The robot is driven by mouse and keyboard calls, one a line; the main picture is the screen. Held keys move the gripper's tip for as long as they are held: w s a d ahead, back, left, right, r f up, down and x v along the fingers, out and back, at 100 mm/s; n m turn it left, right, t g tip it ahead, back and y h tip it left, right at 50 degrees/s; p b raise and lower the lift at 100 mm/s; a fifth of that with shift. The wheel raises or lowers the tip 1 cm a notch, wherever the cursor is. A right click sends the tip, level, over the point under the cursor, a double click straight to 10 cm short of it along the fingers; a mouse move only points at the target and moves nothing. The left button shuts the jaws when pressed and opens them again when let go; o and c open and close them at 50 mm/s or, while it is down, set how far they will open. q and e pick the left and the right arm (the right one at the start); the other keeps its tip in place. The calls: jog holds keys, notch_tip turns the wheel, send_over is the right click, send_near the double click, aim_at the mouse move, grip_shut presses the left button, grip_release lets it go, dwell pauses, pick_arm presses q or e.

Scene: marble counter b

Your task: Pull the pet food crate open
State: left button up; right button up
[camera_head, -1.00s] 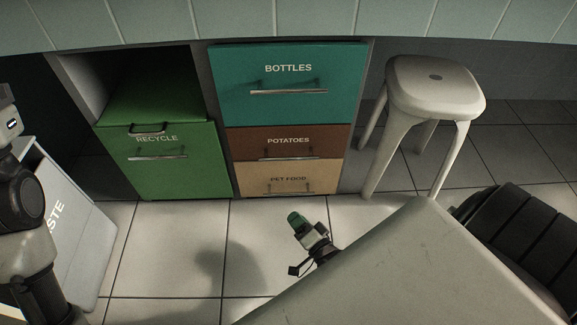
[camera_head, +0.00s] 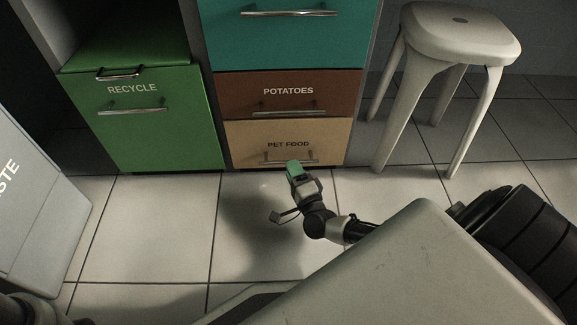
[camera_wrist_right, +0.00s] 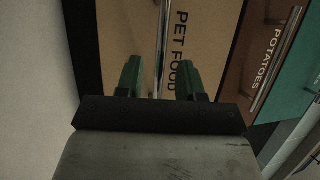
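The pet food crate (camera_head: 242,138) is the tan bottom drawer of the middle stack, and its front looks flush with the drawers above. Its silver bar handle (camera_head: 270,159) runs across the front under the label. My right gripper (camera_head: 296,168) is at this handle, with green fingertips. In the right wrist view the crate front (camera_wrist_right: 120,40) fills the middle, and the handle (camera_wrist_right: 162,45) passes between the two parted fingers of my right gripper (camera_wrist_right: 160,80). I cannot tell whether they touch the bar. My left gripper does not show.
The brown potatoes drawer (camera_head: 240,90) and teal bottles drawer (camera_head: 290,45) sit above. A green recycle bin (camera_head: 160,140) stands left, a grey waste bin (camera_head: 30,200) at far left. A white stool (camera_head: 460,35) stands right. The tiled floor (camera_head: 150,220) in front is clear.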

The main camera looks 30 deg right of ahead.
jog(key=shift+b+x, duration=0.55)
jog(key=shift+x, duration=1.15)
grip_shut()
